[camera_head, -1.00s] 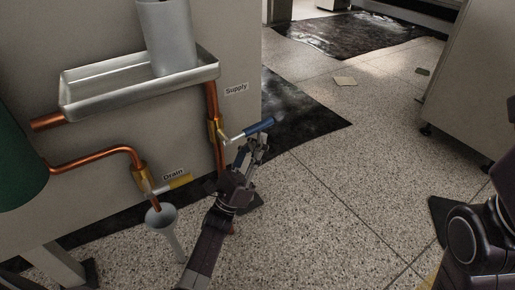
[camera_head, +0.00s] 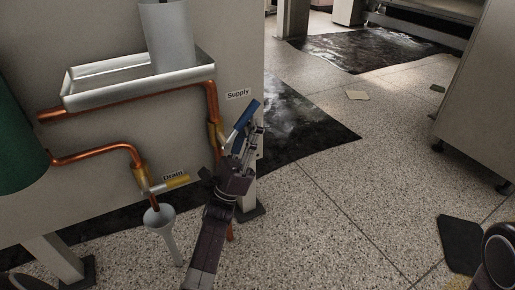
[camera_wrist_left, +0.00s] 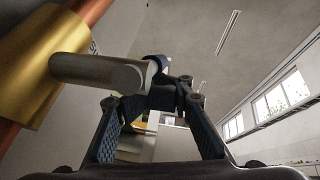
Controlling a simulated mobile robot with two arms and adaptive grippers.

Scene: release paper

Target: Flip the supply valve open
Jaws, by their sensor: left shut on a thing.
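The supply valve (camera_head: 216,135) is a brass body on the copper pipe under the "Supply" label (camera_head: 238,94). Its lever has a blue grip (camera_head: 244,113) and slants steeply up to the right. My left gripper (camera_head: 248,143) is at the lever, shut on the blue-gripped handle from below and the right. In the left wrist view the pale lever shaft (camera_wrist_left: 98,72) runs from the brass body (camera_wrist_left: 32,65) toward my fingers (camera_wrist_left: 158,115); the contact itself is partly hidden. My right gripper is out of view.
A metal tray (camera_head: 95,98) with a grey cylinder (camera_head: 168,35) is above. A green tank (camera_head: 15,155) is at far left. Open speckled floor (camera_head: 330,215) lies to the right.

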